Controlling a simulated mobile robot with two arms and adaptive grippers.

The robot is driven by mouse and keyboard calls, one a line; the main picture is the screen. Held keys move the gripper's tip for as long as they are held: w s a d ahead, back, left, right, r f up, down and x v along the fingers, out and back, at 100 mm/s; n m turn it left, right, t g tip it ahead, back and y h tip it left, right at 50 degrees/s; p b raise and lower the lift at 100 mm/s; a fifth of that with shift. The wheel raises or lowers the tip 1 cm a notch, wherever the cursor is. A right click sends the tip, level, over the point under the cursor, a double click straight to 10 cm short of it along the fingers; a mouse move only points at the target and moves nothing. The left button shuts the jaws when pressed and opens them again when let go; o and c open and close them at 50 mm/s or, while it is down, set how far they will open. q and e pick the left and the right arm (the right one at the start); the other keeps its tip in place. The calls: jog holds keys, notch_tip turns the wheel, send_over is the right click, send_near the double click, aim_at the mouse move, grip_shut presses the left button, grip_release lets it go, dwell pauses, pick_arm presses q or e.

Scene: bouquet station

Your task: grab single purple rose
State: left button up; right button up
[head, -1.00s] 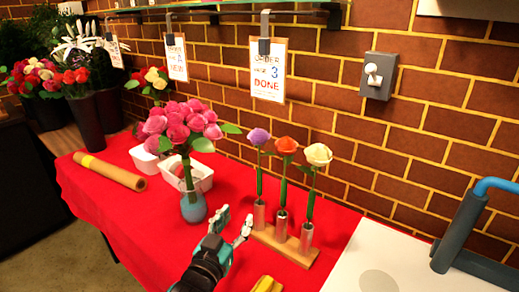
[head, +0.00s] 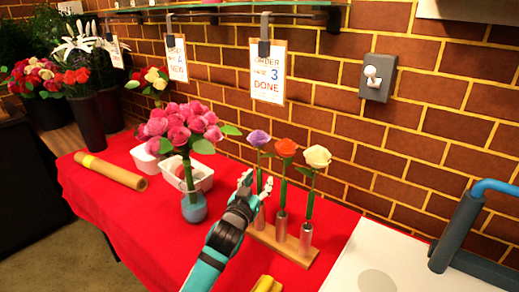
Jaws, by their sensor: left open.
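A single purple rose (head: 258,138) stands upright in the leftmost metal tube of a wooden stand (head: 283,244). An orange rose (head: 286,147) and a cream rose (head: 317,156) stand in the other two tubes. My left gripper (head: 256,184) is open at the purple rose's lower stem, below its bloom. Its fingers partly cover the stem and the top of its tube. I cannot tell whether the stem is between the fingers or behind them. My right gripper is not in view.
A blue vase (head: 194,208) with a pink rose bouquet (head: 180,128) stands just left of my left gripper. White baskets (head: 203,178) and a brown roll (head: 110,171) lie further left. A yellow item (head: 267,284) lies at the front. The brick wall is behind.

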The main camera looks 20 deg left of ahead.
pick_arm(q)
jog(key=shift+w+f, duration=0.1)
jog(key=shift+w, duration=0.65)
jog(key=shift+s, duration=0.1)
grip_shut()
